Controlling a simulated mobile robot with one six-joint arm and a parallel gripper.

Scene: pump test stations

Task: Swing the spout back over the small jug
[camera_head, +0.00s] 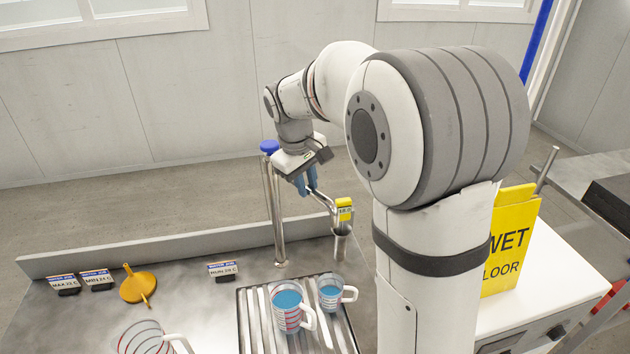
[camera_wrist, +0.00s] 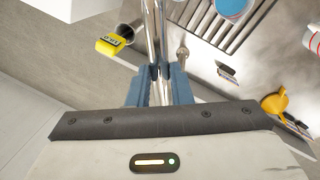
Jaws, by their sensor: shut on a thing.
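The pump's metal post with a blue cap (camera_head: 269,147) stands at the back of the bench. Its spout (camera_head: 324,199) points right, with a yellow tag (camera_head: 344,210) and a metal outlet (camera_head: 342,232) at its end. My gripper (camera_head: 308,190) is shut on the spout tube. In the wrist view its blue fingers (camera_wrist: 158,75) close around the metal tube, left of which hangs the yellow tag (camera_wrist: 110,43). The small jug (camera_head: 330,293) holds blue liquid and stands in front of the outlet in the picture. I cannot tell whether the outlet is directly above it.
A larger jug (camera_head: 287,305) with blue liquid stands left of the small one on the slatted rack (camera_head: 257,320). An empty jug (camera_head: 142,338), a yellow funnel (camera_head: 138,287) and several label cards (camera_head: 222,268) are farther left. A yellow wet-floor sign (camera_head: 510,240) stands right.

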